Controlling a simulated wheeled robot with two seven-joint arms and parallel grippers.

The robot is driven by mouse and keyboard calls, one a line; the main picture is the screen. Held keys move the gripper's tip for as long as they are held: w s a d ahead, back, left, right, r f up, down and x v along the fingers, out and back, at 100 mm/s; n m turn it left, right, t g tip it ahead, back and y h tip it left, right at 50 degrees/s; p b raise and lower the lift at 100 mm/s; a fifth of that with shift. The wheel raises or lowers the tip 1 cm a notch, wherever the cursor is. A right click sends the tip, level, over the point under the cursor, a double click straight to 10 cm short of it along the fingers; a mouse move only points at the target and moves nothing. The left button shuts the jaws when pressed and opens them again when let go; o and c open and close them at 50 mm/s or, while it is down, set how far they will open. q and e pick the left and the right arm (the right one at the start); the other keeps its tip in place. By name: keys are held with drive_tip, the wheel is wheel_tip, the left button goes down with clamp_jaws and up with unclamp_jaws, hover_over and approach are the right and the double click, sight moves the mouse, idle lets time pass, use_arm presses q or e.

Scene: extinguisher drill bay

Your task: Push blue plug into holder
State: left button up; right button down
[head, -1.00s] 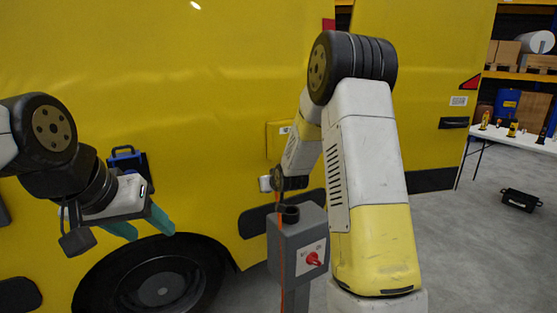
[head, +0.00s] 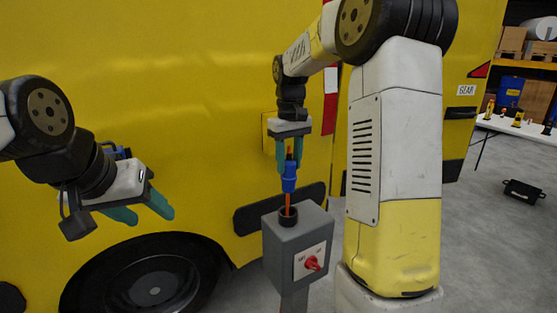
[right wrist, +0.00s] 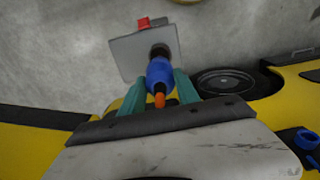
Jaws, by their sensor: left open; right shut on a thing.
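The blue plug (head: 289,178) is upright between the green fingers of my right gripper (head: 290,166), which is shut on it. It is above the black ring-shaped holder (head: 288,219) on top of the grey post box (head: 282,243), with a gap between. An orange cable shows above the plug and an orange length below it down to the ring. In the right wrist view the plug (right wrist: 160,73) hides part of the holder (right wrist: 160,50), beyond its far end. My left gripper (head: 144,212) is open and empty, away to the left in front of the yellow vehicle.
A red knob (head: 312,263) sits on the box's front panel. The yellow vehicle (head: 200,90) fills the background, with a wheel (head: 150,285) below my left gripper. A white table (head: 520,128) with small items and a black case (head: 523,192) are at the far right.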

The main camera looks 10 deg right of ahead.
sight(288, 179)
drive_tip(key=shift+f, duration=2.75)
drive_tip(key=shift+f, duration=2.65)
drive_tip(key=c, duration=0.8)
unclamp_jaws()
